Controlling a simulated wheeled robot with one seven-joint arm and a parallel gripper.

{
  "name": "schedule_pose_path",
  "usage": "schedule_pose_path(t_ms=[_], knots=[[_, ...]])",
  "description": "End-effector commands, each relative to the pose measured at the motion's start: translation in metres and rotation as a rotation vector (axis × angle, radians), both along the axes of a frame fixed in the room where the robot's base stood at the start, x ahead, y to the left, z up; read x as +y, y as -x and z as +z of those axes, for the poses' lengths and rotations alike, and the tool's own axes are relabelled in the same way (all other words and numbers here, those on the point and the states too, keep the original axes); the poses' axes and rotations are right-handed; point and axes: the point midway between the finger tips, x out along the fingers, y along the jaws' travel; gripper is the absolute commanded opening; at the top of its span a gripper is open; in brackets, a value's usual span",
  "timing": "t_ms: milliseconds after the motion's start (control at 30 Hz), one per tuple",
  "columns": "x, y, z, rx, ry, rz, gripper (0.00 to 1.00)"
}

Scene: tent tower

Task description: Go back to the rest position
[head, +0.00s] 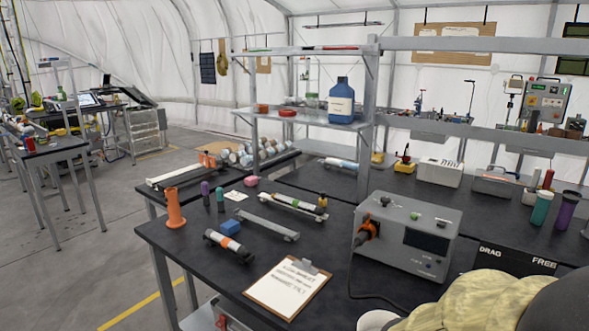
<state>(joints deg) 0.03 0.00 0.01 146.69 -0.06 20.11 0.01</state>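My gripper is not in view in the head view, and no part of my arm shows that I can be sure of. The near black workbench (200,240) fills the middle of the view. On it stand a grey box-shaped device (440,222) with a small dark screen and an orange plug on its left side, and a clipboard (287,290) with a written sheet. A dark cylinder with an orange band (229,246), a blue block (231,227) and an orange stand (174,207) are at the left part of the bench.
A metal shelf (300,118) holding a blue bottle (341,102) rises behind the bench. A yellow-khaki cloth (465,305) and a dark rounded shape (560,305) fill the near right corner; I cannot tell what they are. Open grey floor (95,270) lies at the left.

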Motion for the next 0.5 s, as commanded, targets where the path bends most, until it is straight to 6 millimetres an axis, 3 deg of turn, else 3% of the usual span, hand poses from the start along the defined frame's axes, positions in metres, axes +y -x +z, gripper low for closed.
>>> schedule_pose_path(t_ms=[33,233,467,500], knots=[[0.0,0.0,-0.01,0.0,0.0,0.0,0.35],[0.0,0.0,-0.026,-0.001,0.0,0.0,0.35],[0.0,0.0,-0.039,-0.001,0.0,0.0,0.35],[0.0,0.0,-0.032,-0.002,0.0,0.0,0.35]])
